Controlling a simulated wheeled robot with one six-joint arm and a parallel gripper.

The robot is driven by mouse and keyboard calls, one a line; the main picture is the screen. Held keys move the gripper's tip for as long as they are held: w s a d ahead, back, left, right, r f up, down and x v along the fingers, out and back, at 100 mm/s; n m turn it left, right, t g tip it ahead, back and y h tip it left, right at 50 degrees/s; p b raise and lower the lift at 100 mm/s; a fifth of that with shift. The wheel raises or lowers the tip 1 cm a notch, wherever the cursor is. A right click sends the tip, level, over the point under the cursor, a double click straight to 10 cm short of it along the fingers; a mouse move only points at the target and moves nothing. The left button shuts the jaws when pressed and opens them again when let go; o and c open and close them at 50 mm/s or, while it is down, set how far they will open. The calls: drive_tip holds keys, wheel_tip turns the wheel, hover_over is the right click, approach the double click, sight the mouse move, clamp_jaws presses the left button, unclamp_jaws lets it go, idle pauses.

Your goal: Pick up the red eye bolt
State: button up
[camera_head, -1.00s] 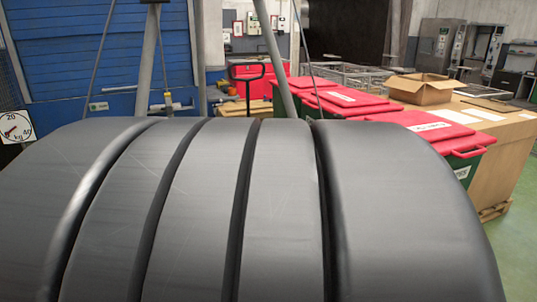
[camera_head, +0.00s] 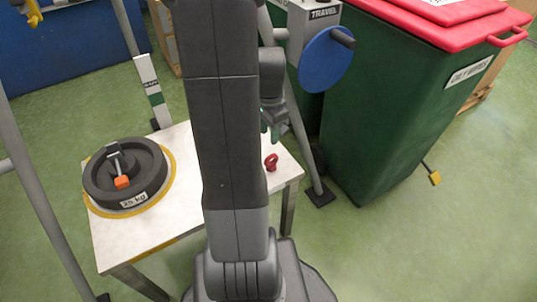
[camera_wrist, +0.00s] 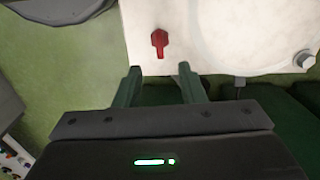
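The red eye bolt (camera_head: 271,163) stands near the right edge of a white table (camera_head: 190,223) in the head view. In the wrist view the red eye bolt (camera_wrist: 159,42) lies beyond my fingertips, roughly in line with the gap between them. My gripper (camera_wrist: 160,72) is open, with nothing between its two dark green fingers. In the head view my gripper (camera_head: 271,128) is small and partly hidden by my arm; it appears just above the eye bolt in the picture. The bolt and the fingers are apart.
A dark round 25 kg weight (camera_head: 98,182) with an orange-tipped hook sits on the table's left. A green bin (camera_head: 385,105) with a red lid stands right of the table. A grey leg (camera_head: 310,160) and a blue disc (camera_head: 326,60) are close to the gripper.

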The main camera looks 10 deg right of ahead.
drive_tip(key=b, duration=0.2)
hover_over(271, 162)
drive_tip(key=s, duration=0.1)
drive_tip(key=f, duration=0.4)
drive_tip(key=a+f, duration=0.1)
drive_tip(key=f, duration=0.1)
drive_tip(key=shift+s+f, duration=0.1)
drive_tip(key=shift+f, duration=0.3)
drive_tip(key=shift+f+b, duration=1.5)
drive_tip(key=shift+f, duration=1.7)
drive_tip(key=shift+r, duration=0.1)
drive_tip(key=c, duration=0.7)
